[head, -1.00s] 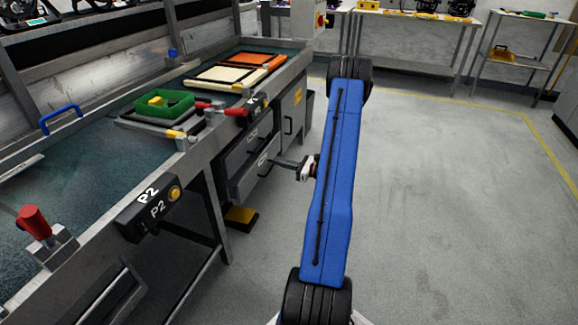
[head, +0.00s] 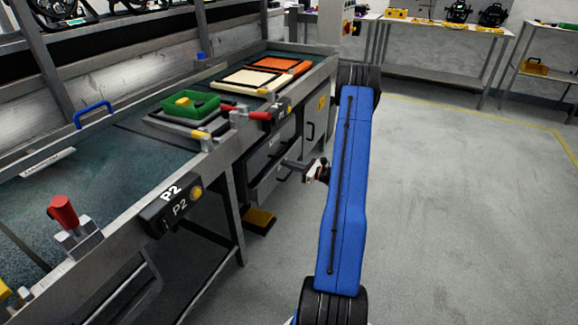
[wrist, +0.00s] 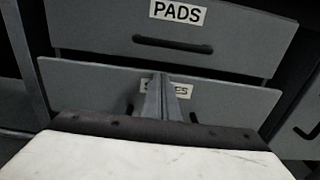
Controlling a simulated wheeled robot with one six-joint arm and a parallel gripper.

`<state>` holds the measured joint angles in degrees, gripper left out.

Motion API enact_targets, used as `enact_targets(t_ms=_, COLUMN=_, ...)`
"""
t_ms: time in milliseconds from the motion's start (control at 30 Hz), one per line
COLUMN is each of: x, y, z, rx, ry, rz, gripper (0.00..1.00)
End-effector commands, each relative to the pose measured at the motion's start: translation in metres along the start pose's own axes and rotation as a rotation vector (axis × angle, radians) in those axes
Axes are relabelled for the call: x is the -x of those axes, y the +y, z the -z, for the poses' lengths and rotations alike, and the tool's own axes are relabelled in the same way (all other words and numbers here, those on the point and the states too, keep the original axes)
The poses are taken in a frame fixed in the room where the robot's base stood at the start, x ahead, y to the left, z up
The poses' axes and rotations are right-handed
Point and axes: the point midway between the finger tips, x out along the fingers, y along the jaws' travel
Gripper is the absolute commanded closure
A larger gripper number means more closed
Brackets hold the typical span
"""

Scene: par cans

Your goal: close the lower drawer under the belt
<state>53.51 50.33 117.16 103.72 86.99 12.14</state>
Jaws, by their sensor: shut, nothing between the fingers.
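The lower drawer (head: 268,186) is a grey drawer under the belt bench. In the head view its front stands out a little past the upper drawer. In the wrist view the lower drawer (wrist: 90,88) fills the middle, its label and handle slot partly hidden behind my fingers. My gripper (head: 287,163) is shut and empty, pointing at the drawer front from the right. In the wrist view the shut fingertips (wrist: 160,78) overlap the label area; I cannot tell whether they touch the front.
The upper drawer (wrist: 172,38), labelled PADS, is above. The bench frame (head: 232,205) stands left. Open floor (head: 450,200) lies right of my arm.

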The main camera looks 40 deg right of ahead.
Motion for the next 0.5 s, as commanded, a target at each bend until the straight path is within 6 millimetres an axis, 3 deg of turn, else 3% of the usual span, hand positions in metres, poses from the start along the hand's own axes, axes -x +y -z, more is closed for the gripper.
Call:
enact_targets(t_ms=300, x=-0.043, y=0.001, z=0.0, rx=0.0, ry=0.001, rz=-0.002, gripper=1.0)
enact_targets(t_ms=500, x=-0.047, y=0.0, z=-0.001, rx=0.002, ry=0.0, rz=-0.001, gripper=1.0)
